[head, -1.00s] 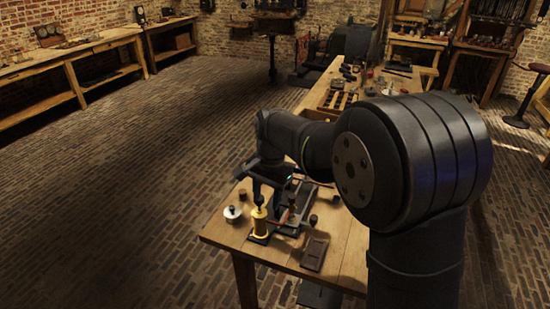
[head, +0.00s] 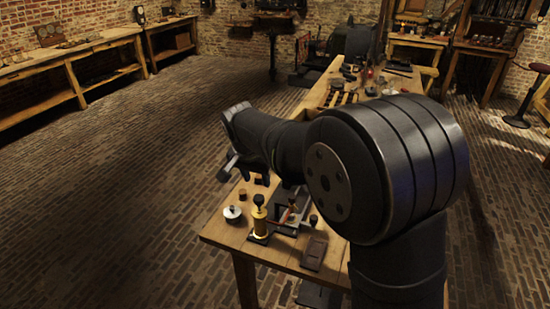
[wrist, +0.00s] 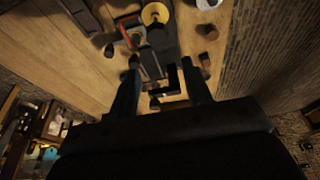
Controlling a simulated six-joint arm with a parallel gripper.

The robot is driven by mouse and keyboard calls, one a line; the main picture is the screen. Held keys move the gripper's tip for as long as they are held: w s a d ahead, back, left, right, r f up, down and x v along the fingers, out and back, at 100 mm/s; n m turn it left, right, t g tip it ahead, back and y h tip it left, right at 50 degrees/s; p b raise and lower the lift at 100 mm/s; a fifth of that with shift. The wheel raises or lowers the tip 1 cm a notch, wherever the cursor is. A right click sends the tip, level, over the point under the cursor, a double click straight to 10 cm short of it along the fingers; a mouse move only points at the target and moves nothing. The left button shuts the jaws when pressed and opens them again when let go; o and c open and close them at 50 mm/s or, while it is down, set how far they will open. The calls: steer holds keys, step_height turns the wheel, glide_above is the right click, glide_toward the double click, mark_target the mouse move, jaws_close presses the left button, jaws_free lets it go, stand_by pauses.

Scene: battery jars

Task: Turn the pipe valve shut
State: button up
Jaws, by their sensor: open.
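I cannot clearly pick out a pipe valve. A brass cylinder with a black knob (head: 259,221) stands upright near the table's front left corner, and its round brass top shows in the wrist view (wrist: 155,14). Beside it in the head view is a dark apparatus with a reddish bar (head: 284,216). My gripper (wrist: 163,84) is open and empty, pointing down over the table. Dark blocky parts (wrist: 150,64) show beyond and between its fingers, apparently lower down. In the head view my gripper is partly hidden by its own wrist, behind the apparatus.
A white lidded jar (head: 232,213) stands left of the brass cylinder. Small brown cylinders (wrist: 205,60) are near the table's edge. A dark flat plate (head: 314,252) lies at the front right. More items crowd the table's far end. Bare wood (wrist: 60,45) lies left in the wrist view.

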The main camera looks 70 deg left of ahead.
steer(key=v, duration=0.9)
steer(key=w+d+r+g+y, duration=0.1)
steer(key=w+d+g+y, duration=0.1)
steer(key=w+d+g, duration=0.1)
steer(key=shift+w+d+g, duration=0.3)
steer(key=shift+w+d, duration=0.5)
steer(key=shift+d, duration=0.1)
steer(key=shift+o, duration=0.2)
steer(key=shift+r, duration=0.15)
steer(key=n+t+h, duration=0.1)
steer(key=n+h, duration=0.3)
glide_above(292, 196)
step_height(292, 196, down, 4)
step_height(292, 196, down, 18)
steer(key=shift+r, duration=0.15)
steer(key=shift+c, duration=0.5)
steer(key=c, duration=0.9)
